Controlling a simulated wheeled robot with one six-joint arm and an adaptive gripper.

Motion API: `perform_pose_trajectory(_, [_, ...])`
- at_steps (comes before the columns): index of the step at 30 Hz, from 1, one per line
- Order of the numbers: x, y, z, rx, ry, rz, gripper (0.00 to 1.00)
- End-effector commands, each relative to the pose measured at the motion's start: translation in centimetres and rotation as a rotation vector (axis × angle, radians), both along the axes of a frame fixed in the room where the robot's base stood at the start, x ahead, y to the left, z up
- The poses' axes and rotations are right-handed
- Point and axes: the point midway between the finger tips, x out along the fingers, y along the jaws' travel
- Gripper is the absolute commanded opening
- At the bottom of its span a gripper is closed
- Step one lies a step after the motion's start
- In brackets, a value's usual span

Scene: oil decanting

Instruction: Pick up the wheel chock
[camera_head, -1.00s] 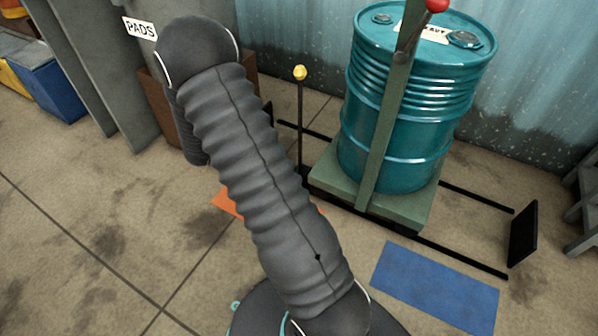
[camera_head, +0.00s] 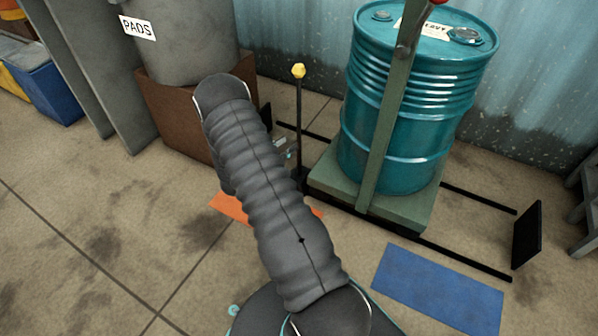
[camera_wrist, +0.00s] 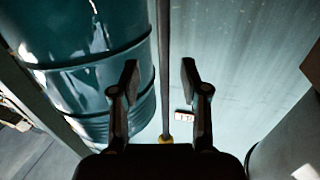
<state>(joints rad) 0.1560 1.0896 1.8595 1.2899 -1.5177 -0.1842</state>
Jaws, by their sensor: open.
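A thin black post with a yellow knob (camera_head: 298,71) stands upright on a small dark base (camera_head: 300,180) beside the drum trolley. It looks like the wheel chock with its handle, but the base is small and partly hidden. In the wrist view the post (camera_wrist: 164,60) runs between my two fingers, with the yellow knob (camera_wrist: 166,139) near the palm; I cannot tell its depth. My gripper (camera_wrist: 160,80) is open, with a finger on each side of the post in that picture. In the head view my gripper (camera_head: 286,148) is mostly hidden behind my arm, just left of the post.
A teal drum (camera_head: 405,120) stands on a green trolley (camera_head: 400,207) right of the post. A grey bin labelled PADS (camera_head: 185,50) stands on a brown box (camera_head: 170,110) at left. An orange patch (camera_head: 228,207) and a blue mat (camera_head: 437,288) lie on the floor.

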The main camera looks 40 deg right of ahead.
Motion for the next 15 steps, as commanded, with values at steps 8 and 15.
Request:
perform_pose_trajectory(8, [0.3, -1.9, 0.0, 0.001, 0.001, 0.001, 0.45])
perform_pose_trajectory(15, [0.9, -4.2, 0.3, 0.000, -0.002, -0.002, 0.45])
